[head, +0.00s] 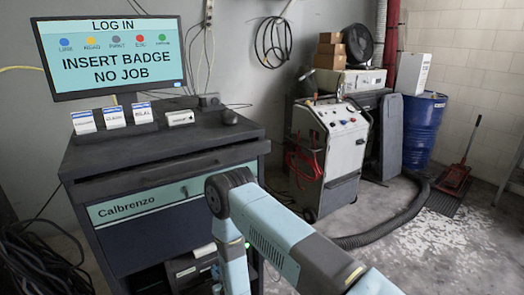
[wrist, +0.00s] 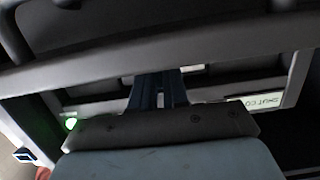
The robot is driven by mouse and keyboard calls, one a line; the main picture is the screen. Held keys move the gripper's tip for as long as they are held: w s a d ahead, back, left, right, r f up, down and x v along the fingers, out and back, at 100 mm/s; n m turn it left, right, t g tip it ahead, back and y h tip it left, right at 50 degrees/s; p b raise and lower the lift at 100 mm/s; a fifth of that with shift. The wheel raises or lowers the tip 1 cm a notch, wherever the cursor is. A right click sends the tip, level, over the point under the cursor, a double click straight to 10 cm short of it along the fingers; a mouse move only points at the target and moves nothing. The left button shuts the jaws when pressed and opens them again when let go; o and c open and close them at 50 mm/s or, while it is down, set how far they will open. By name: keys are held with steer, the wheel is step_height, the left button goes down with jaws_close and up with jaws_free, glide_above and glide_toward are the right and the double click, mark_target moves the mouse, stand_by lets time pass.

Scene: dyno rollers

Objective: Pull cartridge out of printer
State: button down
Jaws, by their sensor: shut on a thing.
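The printer (head: 188,270) is a dark unit with pale parts in the lower bay of the cabinet, partly behind my arm in the head view. In the wrist view, my gripper (wrist: 158,88) reaches into the printer's dark opening. Its dark blue fingers are close together and shut on the cartridge, which is mostly hidden by the fingers and shadow. A pale strip with lettering like "SHUT CO" (wrist: 264,101) lies at the right of the opening. A green light (wrist: 71,123) glows at the left. My gripper is hidden in the head view.
A grey bar (wrist: 220,47) crosses above the fingers, close to them. The cabinet's blue drawer (head: 170,200) is above the bay. Badge cards (head: 115,117), a mouse (head: 229,117) and a monitor (head: 112,55) are on top. A machine cart (head: 330,150) and a hose (head: 400,230) are at right.

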steer(key=shift+f+v, duration=0.15)
steer(key=shift+v, duration=0.7)
steer(key=shift+f+v, duration=0.15)
steer(key=shift+v, duration=0.7)
steer(key=c, duration=1.1)
jaws_free()
steer(key=shift+o, duration=0.2)
steer(key=shift+s, duration=0.1)
